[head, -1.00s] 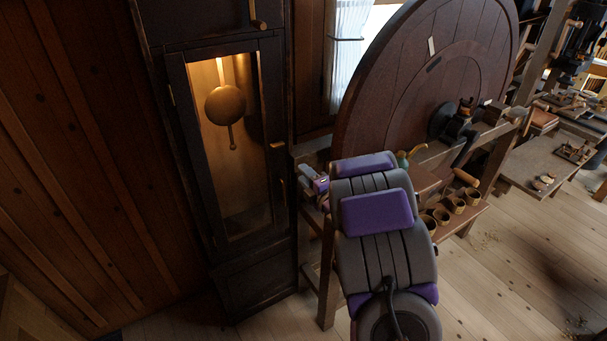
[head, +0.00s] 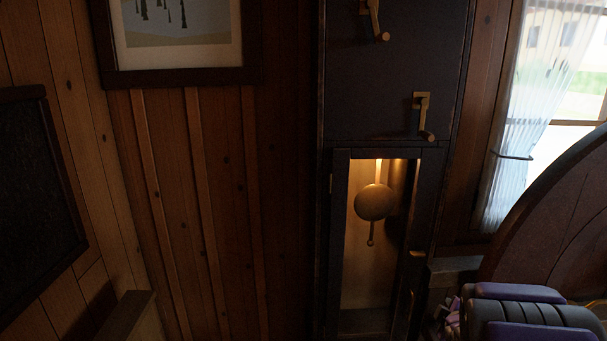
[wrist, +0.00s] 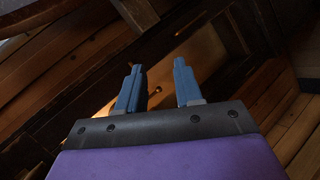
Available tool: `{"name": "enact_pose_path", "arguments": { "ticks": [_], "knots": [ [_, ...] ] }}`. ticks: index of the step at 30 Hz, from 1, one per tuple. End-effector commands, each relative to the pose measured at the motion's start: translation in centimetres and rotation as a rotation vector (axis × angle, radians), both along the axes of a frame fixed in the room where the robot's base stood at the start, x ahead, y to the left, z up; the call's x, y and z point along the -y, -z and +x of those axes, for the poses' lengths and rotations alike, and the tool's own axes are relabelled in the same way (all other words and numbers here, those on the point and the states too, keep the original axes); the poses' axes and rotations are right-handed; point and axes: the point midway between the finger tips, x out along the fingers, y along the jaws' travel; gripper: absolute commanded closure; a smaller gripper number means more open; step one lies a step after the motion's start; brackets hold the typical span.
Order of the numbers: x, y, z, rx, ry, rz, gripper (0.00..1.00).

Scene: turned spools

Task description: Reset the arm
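My gripper (wrist: 158,72) shows in the wrist view with two blue fingers apart and nothing between them. It points toward dark wooden boards and a dark frame. In the head view, my folded arm, grey with purple pads, shows at the bottom right corner. The gripper itself is not clear there; a small pale purple part beside the arm may belong to it. The arm is close to the right side of a tall dark clock case (head: 384,90).
The clock's lit compartment holds a round pendulum (head: 373,202). Brass handles (head: 421,115) stick out above it. A large wooden wheel (head: 545,225) stands at the right by a curtained window (head: 525,100). A framed picture (head: 178,35) hangs on the plank wall.

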Motion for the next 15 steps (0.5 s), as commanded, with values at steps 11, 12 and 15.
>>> {"name": "enact_pose_path", "arguments": {
  "ticks": [11,12,15],
  "knots": [
    [-7.1,-1.0,-12.6,-0.306,0.407,0.373,0.65],
    [-8.1,-0.9,-14.3,-0.345,0.451,0.412,0.65],
    [-10.9,-1.0,-18.8,-0.442,0.553,0.502,0.65]
  ]
}}
